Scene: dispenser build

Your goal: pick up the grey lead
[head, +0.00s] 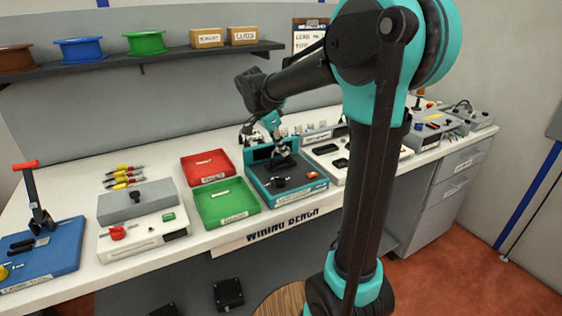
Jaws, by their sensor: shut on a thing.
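My gripper (282,153) is low over the teal tray (318,184) on the wiring bench, near the tray's back wall. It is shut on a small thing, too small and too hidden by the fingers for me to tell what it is. I cannot make out the grey lead for certain. A black knob-like part (279,183) and a small orange piece (312,175) are on the tray in front of my gripper.
A green bin (226,204) and a red bin (208,167) stand left of the teal tray. A white panel with black parts (333,150) is close on its right. A grey-and-white box (140,203) stands further left. A shelf (150,58) with spools runs behind.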

